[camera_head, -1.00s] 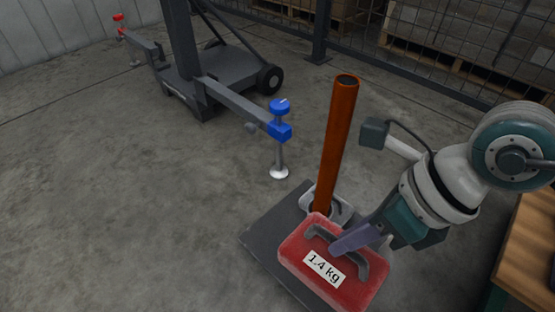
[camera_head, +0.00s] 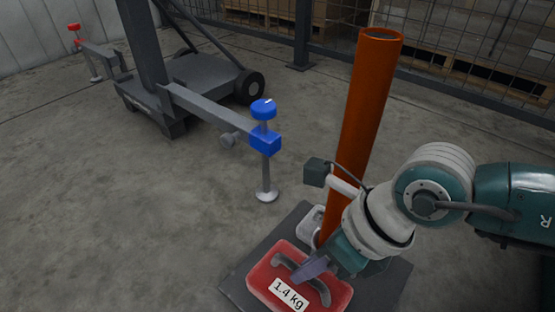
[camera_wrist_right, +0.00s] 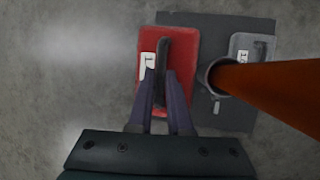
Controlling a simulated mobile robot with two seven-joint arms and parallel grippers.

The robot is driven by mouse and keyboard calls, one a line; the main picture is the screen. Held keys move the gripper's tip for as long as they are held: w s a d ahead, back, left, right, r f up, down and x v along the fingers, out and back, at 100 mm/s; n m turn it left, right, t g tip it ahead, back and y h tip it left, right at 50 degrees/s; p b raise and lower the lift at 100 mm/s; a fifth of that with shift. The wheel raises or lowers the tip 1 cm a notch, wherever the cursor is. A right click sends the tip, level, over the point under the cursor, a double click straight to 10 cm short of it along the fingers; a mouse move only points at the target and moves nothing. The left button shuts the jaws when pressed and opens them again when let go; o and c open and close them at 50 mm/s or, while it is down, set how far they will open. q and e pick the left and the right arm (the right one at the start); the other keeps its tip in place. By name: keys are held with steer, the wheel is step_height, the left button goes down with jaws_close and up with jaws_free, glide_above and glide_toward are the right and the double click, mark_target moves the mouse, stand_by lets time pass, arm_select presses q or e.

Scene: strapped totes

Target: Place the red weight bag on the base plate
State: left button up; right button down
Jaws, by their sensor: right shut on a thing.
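The red weight bag (camera_head: 262,274), labelled 1.4 kg, has a dark arched handle. It also shows in the right wrist view (camera_wrist_right: 182,112). My right gripper (camera_head: 312,268) is shut on the handle, and its fingers (camera_wrist_right: 163,80) straddle the handle in the wrist view. The dark square base plate (camera_head: 395,285) lies on the floor around an orange post (camera_head: 370,110). The bag covers the plate's near-left part, and in the wrist view it reaches past the left edge of the plate (camera_wrist_right: 215,22). I cannot tell whether it touches the plate. My left gripper is not in view.
A grey weight bag (camera_wrist_right: 250,48) sits on the plate beside the post. A wheeled grey stand (camera_head: 190,75) has outrigger feet with a blue knob (camera_head: 263,110) and a red knob (camera_head: 74,28). Mesh fencing and pallets are behind. The floor at left is clear.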

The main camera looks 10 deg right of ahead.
mark_target(304, 285)
steer(key=f+b, duration=0.1)
steer(key=f, duration=0.1)
steer(key=f+b, duration=0.1)
steer(key=f, duration=0.1)
steer(key=f+b, duration=0.1)
steer(key=shift+w+f+b, duration=0.35)
steer(key=shift+f+b, duration=0.05)
steer(key=shift+s+f+b, duration=0.15)
steer(key=shift+f+b, duration=0.3)
steer(key=shift+f, duration=0.15)
step_height(304, 285, down, 4)
steer(key=b, duration=0.3)
steer(key=shift+f+b, duration=0.15)
steer(key=shift+b, duration=0.25)
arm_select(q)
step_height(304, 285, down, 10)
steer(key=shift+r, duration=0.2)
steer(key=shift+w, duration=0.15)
arm_select(e)
steer(key=c, duration=1.3)
jaws_free()
steer(key=shift+f, duration=0.15)
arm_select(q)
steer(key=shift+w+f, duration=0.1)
arm_select(e)
steer(key=o, duration=0.5)
steer(key=shift+c, duration=0.2)
